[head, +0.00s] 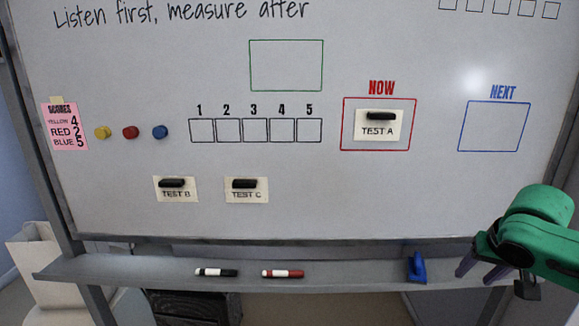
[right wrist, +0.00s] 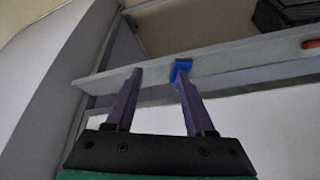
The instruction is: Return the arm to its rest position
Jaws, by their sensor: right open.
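My right gripper (head: 482,272) is at the lower right of the head view, in front of the board's tray, with a green wrist and purple fingers. In the right wrist view its two fingers (right wrist: 156,80) are apart with nothing between them. A blue object (head: 417,268) stands on the tray just left of the gripper in the head view. It also shows in the right wrist view (right wrist: 180,69), behind the tip of one finger; I cannot tell whether they touch. My left gripper is in neither view.
A whiteboard (head: 330,205) fills the head view, with cards TEST A (head: 377,131), TEST B (head: 176,194) and TEST C (head: 247,195). The tray (head: 340,272) below carries a black marker (head: 216,272) and a red marker (head: 283,273). Yellow, red and blue magnets (head: 160,132) sit at left.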

